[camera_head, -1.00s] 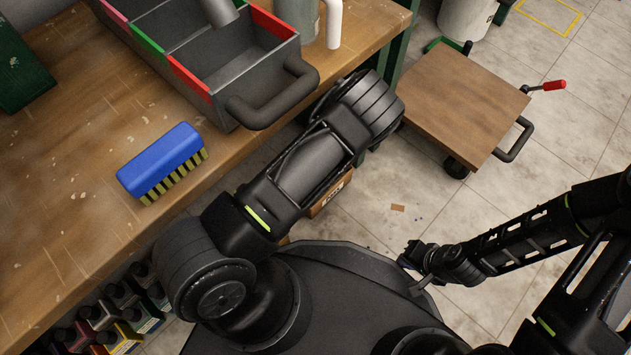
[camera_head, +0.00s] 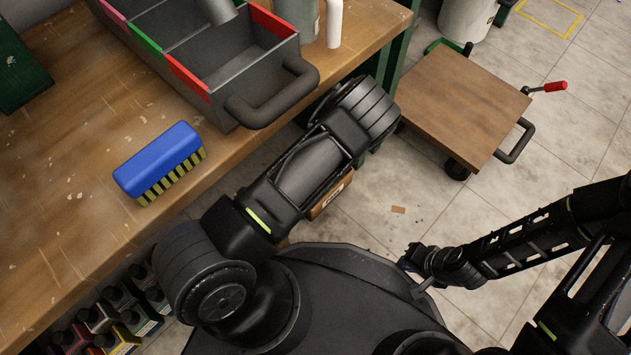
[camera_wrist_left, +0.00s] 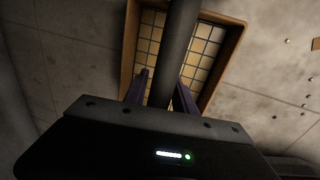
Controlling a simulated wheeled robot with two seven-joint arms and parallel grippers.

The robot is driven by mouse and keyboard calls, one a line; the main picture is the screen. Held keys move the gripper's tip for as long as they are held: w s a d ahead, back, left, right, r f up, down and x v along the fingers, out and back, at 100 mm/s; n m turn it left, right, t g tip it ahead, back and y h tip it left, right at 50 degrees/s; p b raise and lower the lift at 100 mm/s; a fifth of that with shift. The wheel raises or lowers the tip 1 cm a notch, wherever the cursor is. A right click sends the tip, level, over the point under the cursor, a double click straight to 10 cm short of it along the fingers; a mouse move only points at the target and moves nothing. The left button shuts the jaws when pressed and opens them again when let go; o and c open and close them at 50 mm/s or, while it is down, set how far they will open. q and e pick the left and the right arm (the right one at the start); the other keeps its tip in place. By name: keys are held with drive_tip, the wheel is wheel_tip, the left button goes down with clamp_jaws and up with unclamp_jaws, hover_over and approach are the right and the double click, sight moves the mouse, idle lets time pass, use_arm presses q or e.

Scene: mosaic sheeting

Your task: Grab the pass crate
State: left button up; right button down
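A brown, box-like crate (camera_head: 333,197) shows partly below the bench edge in the head view, mostly hidden by my left arm; I cannot tell its marking. In the left wrist view, an orange-brown crate (camera_wrist_left: 232,45) holds a grid of pale tiles, with a dark round bar (camera_wrist_left: 175,50) across it. My left gripper (camera_wrist_left: 161,88) has its two purple fingers apart, one on either side of the bar; firm contact does not show. It is hidden in the head view. My right gripper (camera_head: 412,262) is small and dark at lower right, far from the crate; its finger gap is unclear.
A grey divided bin (camera_head: 240,70) with red, green and pink rims stands on the wooden bench (camera_head: 60,200), near a blue brush (camera_head: 160,160). Several bottles (camera_head: 115,310) stand below. A wood-topped trolley (camera_head: 460,100) is at right, with open tiled floor around it.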

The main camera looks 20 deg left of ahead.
use_arm(q)
clamp_jaws()
idle(1.0)
